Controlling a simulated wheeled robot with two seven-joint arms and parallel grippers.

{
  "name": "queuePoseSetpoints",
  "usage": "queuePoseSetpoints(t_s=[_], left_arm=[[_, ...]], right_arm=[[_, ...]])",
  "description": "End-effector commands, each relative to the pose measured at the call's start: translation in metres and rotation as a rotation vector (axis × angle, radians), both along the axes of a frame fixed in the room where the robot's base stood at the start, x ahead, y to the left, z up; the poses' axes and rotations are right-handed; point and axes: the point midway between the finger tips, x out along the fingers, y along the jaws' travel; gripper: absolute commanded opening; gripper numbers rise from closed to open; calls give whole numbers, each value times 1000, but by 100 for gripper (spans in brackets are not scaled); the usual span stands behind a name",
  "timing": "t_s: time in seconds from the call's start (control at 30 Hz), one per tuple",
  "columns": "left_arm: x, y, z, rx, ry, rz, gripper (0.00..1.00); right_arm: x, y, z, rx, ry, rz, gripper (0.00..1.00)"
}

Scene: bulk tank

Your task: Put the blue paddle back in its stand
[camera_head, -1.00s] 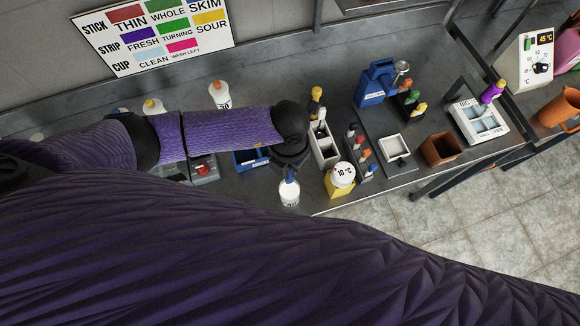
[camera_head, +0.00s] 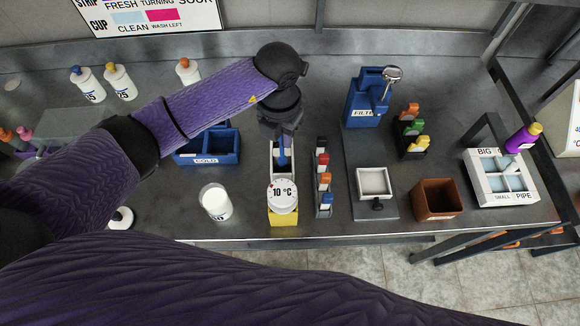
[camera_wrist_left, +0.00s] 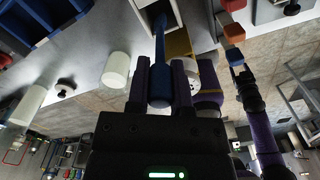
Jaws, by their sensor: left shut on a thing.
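My left gripper (camera_head: 284,134) is shut on the blue paddle (camera_head: 283,153) and holds it over the white stand (camera_head: 292,176). In the left wrist view the blue paddle (camera_wrist_left: 160,72) runs between the two fingers (camera_wrist_left: 160,88), and its far end lines up with the opening of the white stand (camera_wrist_left: 146,16). I cannot tell how deep it sits there. The gripper and wrist cover the back of the stand in the head view. What looks like my right arm shows in the left wrist view, its gripper (camera_wrist_left: 244,80) small and dark.
A yellow box with a 10 °C dial (camera_head: 283,197) stands right in front of the stand. A rack of coloured blocks (camera_head: 323,178) is close on the right. Bare counter lies between.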

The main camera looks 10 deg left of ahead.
Motion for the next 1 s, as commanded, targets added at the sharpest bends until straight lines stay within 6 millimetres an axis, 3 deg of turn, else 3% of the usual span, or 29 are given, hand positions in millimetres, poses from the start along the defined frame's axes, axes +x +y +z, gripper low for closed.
queuePoseSetpoints(t_s=[0.3, 0.67, 0.7, 0.83, 1.0], left_arm=[[0, 0, -60, 0, 0, 1, 0], [0, 0, -65, 0, -2, -1, 0], [0, 0, -65, 0, -2, -1, 33], [0, 0, -64, 0, -2, -1, 61], [0, 0, -64, 0, -2, -1, 62]], right_arm=[[-3, 7, -10, 10, 5, 2, 67], [-3, -4, -13, -7, 7, 6, 67], [-3, -4, -12, -8, 7, 7, 67], [-3, -4, -12, -8, 6, 6, 67], [-2, -3, -12, -6, 5, 6, 67]])
